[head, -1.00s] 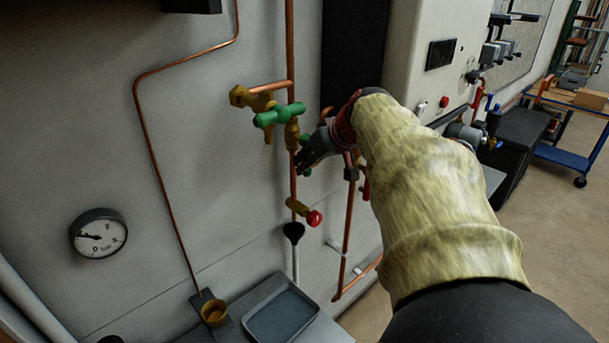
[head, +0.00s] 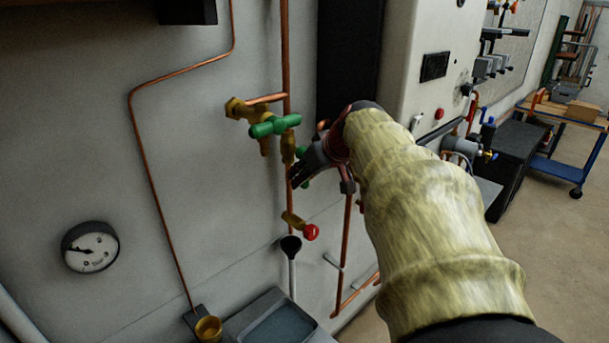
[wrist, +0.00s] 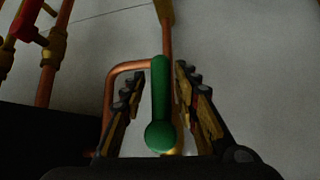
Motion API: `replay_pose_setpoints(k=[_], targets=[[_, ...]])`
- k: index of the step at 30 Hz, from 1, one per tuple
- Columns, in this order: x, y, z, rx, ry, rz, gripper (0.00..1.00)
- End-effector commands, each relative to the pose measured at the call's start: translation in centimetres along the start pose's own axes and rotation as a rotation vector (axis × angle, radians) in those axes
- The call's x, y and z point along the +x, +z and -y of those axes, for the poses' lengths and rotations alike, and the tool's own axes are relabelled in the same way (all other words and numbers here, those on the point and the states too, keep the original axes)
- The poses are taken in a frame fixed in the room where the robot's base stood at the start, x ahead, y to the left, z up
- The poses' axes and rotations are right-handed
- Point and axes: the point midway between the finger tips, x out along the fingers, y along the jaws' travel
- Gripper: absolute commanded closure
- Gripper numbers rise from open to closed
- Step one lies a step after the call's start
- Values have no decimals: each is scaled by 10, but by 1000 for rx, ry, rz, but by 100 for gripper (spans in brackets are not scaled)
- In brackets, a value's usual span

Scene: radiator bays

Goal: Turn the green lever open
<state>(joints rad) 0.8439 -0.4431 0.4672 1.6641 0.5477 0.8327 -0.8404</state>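A green lever (wrist: 160,105) with a rounded end stands upright between the two fingers of my gripper (wrist: 160,78) in the wrist view. The fingers are open, one on each side, with a narrow gap to the lever. In the head view my gripper (head: 296,178) is at the copper pipe; a small green part (head: 302,154) shows behind it, mostly hidden, and seems to be this lever. A separate green cross handle (head: 275,125) sits on a brass valve above and to the left. I cannot tell the lever's full angle in the head view.
A red-knobbed brass valve (head: 310,231) sits just below my gripper, above a black funnel (head: 291,245). Copper pipes (head: 285,60) run close by. A pressure gauge (head: 90,247) is at left. A white boiler casing (head: 425,45) stands right of my gripper. Below is a grey tray (head: 275,325).

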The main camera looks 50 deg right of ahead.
Motion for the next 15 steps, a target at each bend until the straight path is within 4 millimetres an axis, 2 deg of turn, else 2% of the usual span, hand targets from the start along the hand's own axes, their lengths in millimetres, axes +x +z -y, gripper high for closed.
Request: replay_pose_setpoints(k=[11, 15], targets=[[-2, -2, 0, 0, 0, -2, 64], [-11, -12, 0, -2, 1, -4, 64]])
